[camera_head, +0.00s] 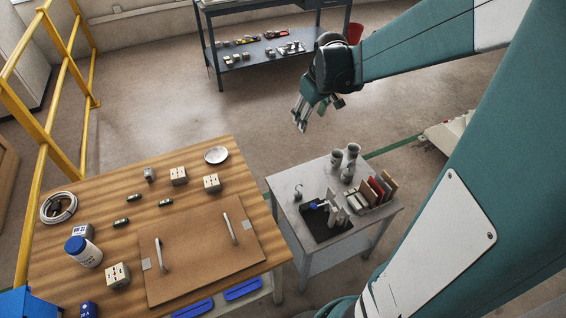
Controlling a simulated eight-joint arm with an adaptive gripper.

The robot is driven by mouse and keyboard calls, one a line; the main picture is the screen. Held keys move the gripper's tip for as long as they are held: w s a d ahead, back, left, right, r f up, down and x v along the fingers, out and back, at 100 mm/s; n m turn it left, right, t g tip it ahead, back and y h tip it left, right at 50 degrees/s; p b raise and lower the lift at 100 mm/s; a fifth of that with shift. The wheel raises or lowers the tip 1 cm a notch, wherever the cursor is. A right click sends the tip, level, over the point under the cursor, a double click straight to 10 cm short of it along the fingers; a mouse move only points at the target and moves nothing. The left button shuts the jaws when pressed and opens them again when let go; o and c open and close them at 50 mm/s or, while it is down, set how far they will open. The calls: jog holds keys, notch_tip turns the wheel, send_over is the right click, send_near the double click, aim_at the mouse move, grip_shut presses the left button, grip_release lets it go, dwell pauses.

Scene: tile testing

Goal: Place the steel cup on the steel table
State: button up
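A small grey metal-looking table (290,184) stands right of centre. Two grey cup-like vessels, one (337,160) on the left and one (352,152) on the right, stand near its back edge. A smaller grey vessel (347,173) stands just in front of them. I cannot tell which of these is the steel cup. My gripper (301,126) hangs in the air above and behind the small table, apart from the cups. Its fingers point down. I see nothing clearly held, but the finger gap is too small to tell.
A rack of coloured tiles (375,191) and a black tray (322,222) with tools fill the small table's right and front. A wooden table (95,205) at left holds a board (200,250), blocks, a jar and a white dish (216,155). A yellow rail (50,120) stands at left.

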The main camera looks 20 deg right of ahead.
jog(key=s+a+r+m+t, duration=0.1)
jog(key=s+a+r, duration=0.3)
jog(key=s+a, duration=0.6)
jog(key=s+a+r+m+t, duration=0.1)
jog(key=s+a+r, duration=0.3)
jog(key=s+a, duration=0.7)
jog(key=shift+s+t+y, duration=0.3)
jog(key=shift+s+t, duration=0.15)
jog(key=shift+t, duration=0.35)
jog(key=shift+o, duration=0.7)
